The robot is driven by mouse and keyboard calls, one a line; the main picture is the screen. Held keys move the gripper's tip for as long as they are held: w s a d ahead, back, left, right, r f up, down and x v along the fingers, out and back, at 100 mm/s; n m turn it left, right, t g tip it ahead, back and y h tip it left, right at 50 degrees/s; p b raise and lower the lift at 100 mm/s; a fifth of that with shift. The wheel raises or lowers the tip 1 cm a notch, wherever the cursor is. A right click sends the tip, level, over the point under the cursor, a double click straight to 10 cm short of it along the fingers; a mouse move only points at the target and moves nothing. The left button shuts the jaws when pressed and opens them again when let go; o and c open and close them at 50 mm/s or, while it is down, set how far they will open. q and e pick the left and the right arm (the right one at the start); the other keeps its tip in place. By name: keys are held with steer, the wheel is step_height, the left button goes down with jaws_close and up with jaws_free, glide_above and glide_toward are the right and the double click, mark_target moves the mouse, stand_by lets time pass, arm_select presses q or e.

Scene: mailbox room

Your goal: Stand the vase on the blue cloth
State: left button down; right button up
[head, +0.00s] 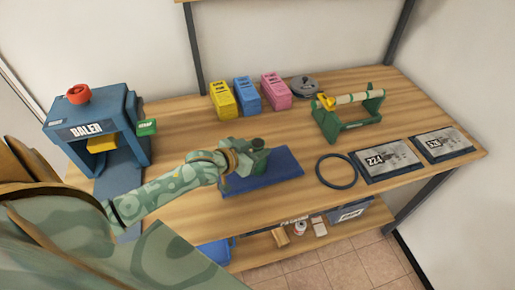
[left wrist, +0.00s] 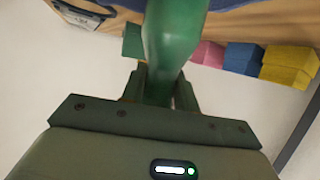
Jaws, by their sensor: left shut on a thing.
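The green vase (head: 259,144) is in my left gripper (head: 247,158), over the blue cloth (head: 278,176). It looks roughly upright in the head view, with its dark mouth facing up. Its lower part is hidden by the gripper, and I cannot tell whether its base touches the cloth. In the left wrist view, the vase (left wrist: 172,38) rises from between the shut fingers (left wrist: 160,88). The cloth lies flat on the wooden table. My right gripper is in neither view.
A blue press (head: 95,130) stands at the left. Yellow, blue and pink boxes (head: 247,95) stand behind the cloth. A green roll holder (head: 348,118), a dark ring (head: 336,171) and two numbered plates (head: 384,163) are to the right. Bare wood surrounds the cloth.

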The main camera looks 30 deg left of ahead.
arm_select(q)
steer(key=shift+s+f, duration=0.25)
steer(key=shift+f, duration=0.55)
steer(key=c, duration=1.1)
jaws_free()
steer(key=shift+f, duration=0.15)
steer(key=shift+o, duration=0.2)
steer(key=shift+w, duration=0.2)
steer(key=shift+r, duration=0.55)
steer(key=p+v, duration=0.2)
steer(key=v, duration=1)
steer(key=shift+r+p, duration=0.4)
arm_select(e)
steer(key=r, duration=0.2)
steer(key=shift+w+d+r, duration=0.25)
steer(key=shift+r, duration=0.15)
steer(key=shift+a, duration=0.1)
